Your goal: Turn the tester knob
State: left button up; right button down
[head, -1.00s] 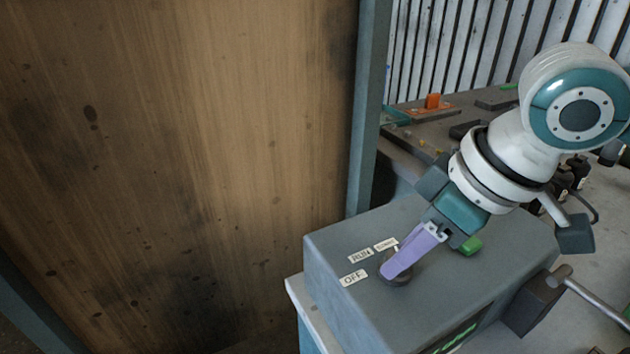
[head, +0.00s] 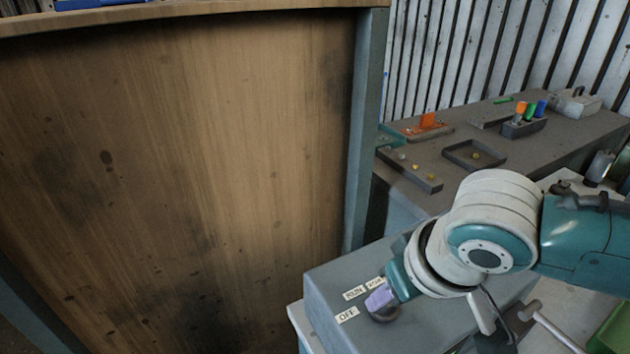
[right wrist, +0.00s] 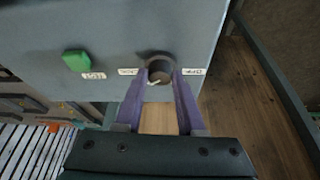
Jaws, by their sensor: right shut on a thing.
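The tester is a grey box (head: 335,290) with a dark round knob (head: 386,314) on its top face, beside white labels reading RUN (head: 354,293) and OFF (head: 347,315); a third label is partly covered. In the right wrist view the knob (right wrist: 160,68) shows a pale pointer mark. My right gripper (head: 381,300) has its purple fingers at the knob in the head view. In the right wrist view the fingers (right wrist: 161,76) lie on both sides of the knob, shut on it. My left gripper is not in view.
A green button (right wrist: 77,61) sits on the tester near the knob. A wooden panel (head: 190,170) with a blue-grey post (head: 366,130) stands at left. Behind, a bench holds trays (head: 475,154) and an orange part (head: 428,121). A metal bar (head: 555,325) is at lower right.

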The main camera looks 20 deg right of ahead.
jog(key=shift+a+r+m+h+p, duration=0.1)
jog(key=shift+m+h+p, duration=0.2)
jog(key=shift+m+p, duration=0.5)
jog(key=shift+m, duration=0.6)
jog(key=c, duration=0.5)
grip_release()
